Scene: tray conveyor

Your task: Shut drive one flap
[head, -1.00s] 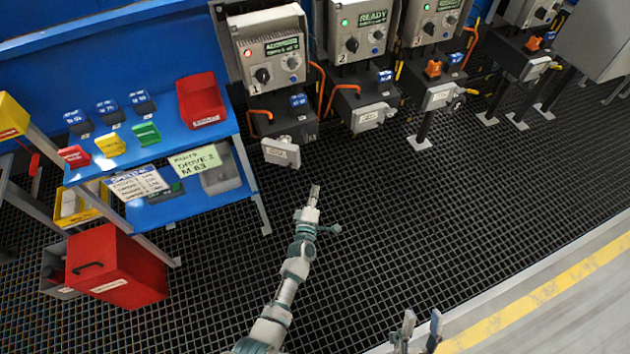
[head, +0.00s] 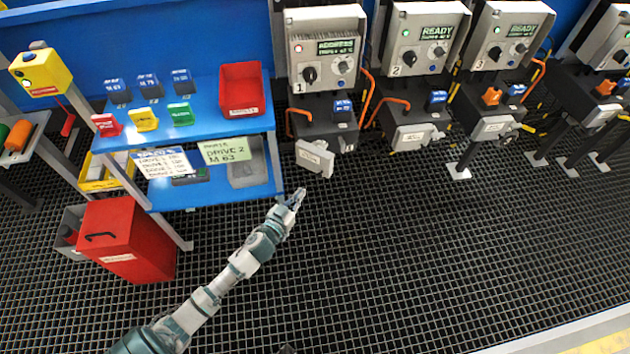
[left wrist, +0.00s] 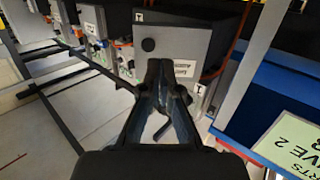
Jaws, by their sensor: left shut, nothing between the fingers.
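Drive one (head: 322,58) is the grey control box marked 1, the leftmost of the row. Its flap (head: 315,157), a light grey plate, stands out tilted from the front of the dark housing (head: 322,122) below the box. My left gripper (head: 298,196) is shut and empty, below and slightly left of the flap and apart from it in the head view. In the left wrist view the shut fingers (left wrist: 165,72) point at a grey panel (left wrist: 172,50) with a black round knob and a label, hiding part of it. My right gripper is not in view.
Drives two (head: 425,40) and three (head: 508,38) stand to the right, their flaps against their housings. A blue shelf (head: 215,122) with a red bin (head: 241,90) and note cards stands left of drive one. A red box (head: 125,240) sits on the grid floor. The floor right of my arm is clear.

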